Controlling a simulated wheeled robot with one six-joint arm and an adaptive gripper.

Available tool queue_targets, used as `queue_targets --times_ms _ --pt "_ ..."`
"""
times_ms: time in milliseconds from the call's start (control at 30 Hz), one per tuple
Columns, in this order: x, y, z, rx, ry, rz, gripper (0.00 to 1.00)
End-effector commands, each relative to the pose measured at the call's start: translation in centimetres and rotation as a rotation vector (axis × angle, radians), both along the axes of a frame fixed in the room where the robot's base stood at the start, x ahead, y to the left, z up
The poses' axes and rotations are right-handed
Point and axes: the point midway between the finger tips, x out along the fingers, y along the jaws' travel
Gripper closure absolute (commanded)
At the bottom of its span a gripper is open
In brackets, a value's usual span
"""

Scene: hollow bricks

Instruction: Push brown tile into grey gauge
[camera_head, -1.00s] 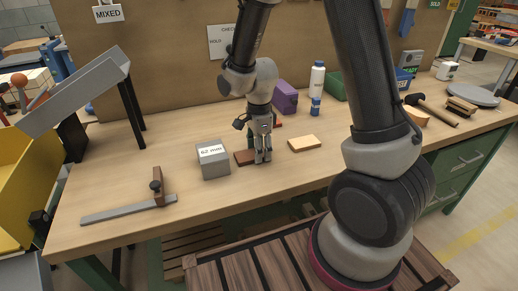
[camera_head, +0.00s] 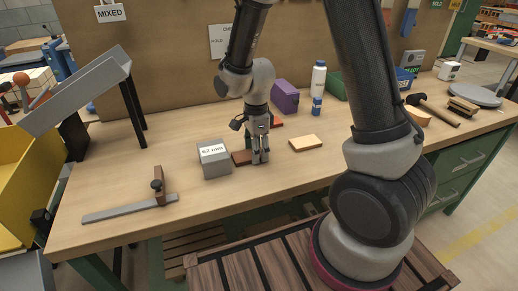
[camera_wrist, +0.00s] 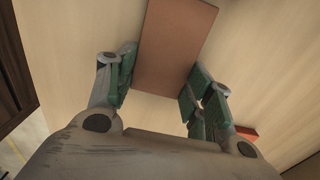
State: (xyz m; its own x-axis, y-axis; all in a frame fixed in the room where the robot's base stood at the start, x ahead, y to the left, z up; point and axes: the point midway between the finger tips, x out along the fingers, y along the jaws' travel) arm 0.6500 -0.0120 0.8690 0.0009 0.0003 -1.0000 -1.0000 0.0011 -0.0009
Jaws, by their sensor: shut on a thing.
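The brown tile (camera_head: 241,157) lies on the bench just right of the grey gauge, a grey block (camera_head: 215,168) with a white label reading 62 mm. The tile's left end is at or very near the gauge's right side; I cannot tell whether it has entered. My gripper (camera_head: 260,160) points down at the tile's right end, low over the bench. In the wrist view the tile (camera_wrist: 175,45) runs away from my gripper (camera_wrist: 160,82), its near end between the green-padded fingers, which are shut on it. The gauge does not show in the wrist view.
A tan block (camera_head: 305,142) lies right of my gripper. A red piece (camera_head: 277,123) and a purple box (camera_head: 285,97) are behind it. A grey bar with a brown upright (camera_head: 130,208) lies at front left. The bench front between them is clear.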

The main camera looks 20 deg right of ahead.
Motion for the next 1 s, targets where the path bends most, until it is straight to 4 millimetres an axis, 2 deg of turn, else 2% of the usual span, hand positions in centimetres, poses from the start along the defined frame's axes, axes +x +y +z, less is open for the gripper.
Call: queue_targets --times_ms 500,1000 --pt "-0.2 1.7 -0.2 0.000 0.003 0.001 0.76" --pt "-0.1 1.8 -0.2 0.000 0.003 0.001 0.77"
